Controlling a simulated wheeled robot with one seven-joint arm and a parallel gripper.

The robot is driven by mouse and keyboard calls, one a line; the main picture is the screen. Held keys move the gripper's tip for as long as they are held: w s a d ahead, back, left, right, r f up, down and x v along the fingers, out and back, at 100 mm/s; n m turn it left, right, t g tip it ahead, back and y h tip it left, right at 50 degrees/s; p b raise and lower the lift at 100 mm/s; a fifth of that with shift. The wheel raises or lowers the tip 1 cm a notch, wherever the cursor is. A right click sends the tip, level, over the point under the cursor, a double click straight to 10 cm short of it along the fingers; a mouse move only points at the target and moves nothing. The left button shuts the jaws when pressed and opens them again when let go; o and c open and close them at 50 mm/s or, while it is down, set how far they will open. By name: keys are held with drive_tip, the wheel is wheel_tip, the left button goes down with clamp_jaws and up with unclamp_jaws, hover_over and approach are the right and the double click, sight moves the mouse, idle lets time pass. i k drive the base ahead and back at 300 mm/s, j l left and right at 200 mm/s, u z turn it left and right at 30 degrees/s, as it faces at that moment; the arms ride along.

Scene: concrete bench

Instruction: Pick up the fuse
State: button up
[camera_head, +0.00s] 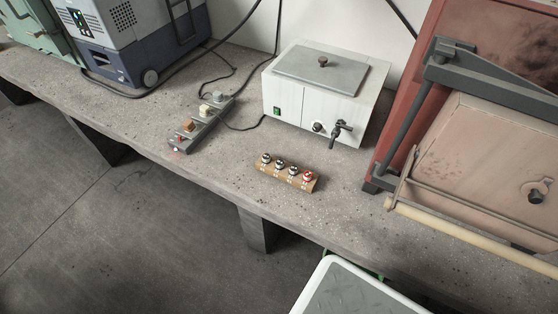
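A small brown block (287,180) lies on the concrete bench near its front edge. Several small round parts with white bases stand in a row on it. Three have dark and silvery tops, one of them at the left end (266,159); the right-end one (308,176) is red and white. These may be fuses, but they are too small to tell for sure. My gripper is not in view.
The concrete bench (225,170) has free room around the block. A white box with a tap (315,95) stands behind it. A power strip (200,125) with plugs and cables lies to the left. A red-brown furnace-like unit (490,150) stands to the right.

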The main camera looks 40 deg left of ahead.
sight(294, 169)
drive_tip(key=k+j+u, duration=0.15)
drive_tip(key=u, duration=1.1)
drive_tip(key=z, duration=1.3)
drive_tip(key=u, duration=1.3)
